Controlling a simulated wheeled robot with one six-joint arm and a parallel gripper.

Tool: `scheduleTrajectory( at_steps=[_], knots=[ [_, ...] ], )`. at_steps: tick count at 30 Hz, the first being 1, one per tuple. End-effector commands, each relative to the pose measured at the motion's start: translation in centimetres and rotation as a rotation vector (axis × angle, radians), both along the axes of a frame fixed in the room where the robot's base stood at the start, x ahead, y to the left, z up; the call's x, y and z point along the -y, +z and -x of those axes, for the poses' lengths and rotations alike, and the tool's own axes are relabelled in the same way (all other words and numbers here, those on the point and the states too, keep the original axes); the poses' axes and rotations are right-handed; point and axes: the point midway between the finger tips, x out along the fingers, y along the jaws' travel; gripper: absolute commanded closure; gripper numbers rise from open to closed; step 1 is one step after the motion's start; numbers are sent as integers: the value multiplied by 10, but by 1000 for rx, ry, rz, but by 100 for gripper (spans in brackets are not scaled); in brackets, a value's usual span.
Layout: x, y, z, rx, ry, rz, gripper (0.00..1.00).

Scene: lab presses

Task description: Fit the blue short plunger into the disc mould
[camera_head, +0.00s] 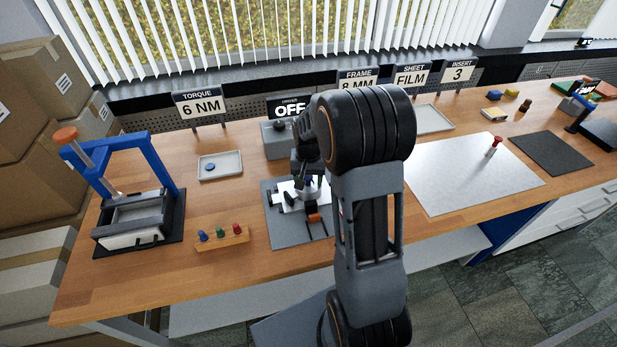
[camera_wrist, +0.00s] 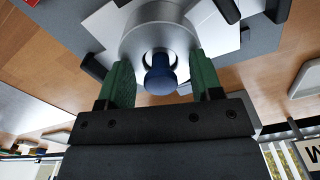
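The disc mould (camera_wrist: 158,28), a silver cylinder with a round bore, stands on the grey plate below my gripper. A blue-knobbed plunger (camera_wrist: 160,78) shows at the mouth of the bore; how deep it sits cannot be told. My gripper (camera_wrist: 162,80) has green fingers standing on either side of the blue knob with a visible gap at each side, so it is open. In the head view my gripper (camera_head: 305,180) is low over the mould area and my arm hides much of it.
A wooden rack (camera_head: 236,240) holds blue, green and red knobbed pieces. A blue press frame (camera_head: 160,165) stands left. A tray (camera_head: 232,171) holds a blue disc (camera_head: 210,167). A red-knobbed piece (camera_head: 495,143) stands on the pale sheet (camera_head: 455,178) at right.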

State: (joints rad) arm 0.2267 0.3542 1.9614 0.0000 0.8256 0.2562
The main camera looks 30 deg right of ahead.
Motion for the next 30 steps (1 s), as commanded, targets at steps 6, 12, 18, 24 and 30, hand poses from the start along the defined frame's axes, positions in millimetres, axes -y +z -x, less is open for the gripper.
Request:
scheduleTrajectory(
  at_steps=[6, 12, 18, 24, 30],
  knots=[
    [0, 0, 0, 0, 0, 0, 37],
    [0, 8, -1, 3, 0, 1, 37],
    [0, 43, -1, 6, 0, 1, 37],
    [0, 84, 0, 5, 0, 1, 37],
    [0, 116, 0, 3, 0, 1, 37]
  ],
)
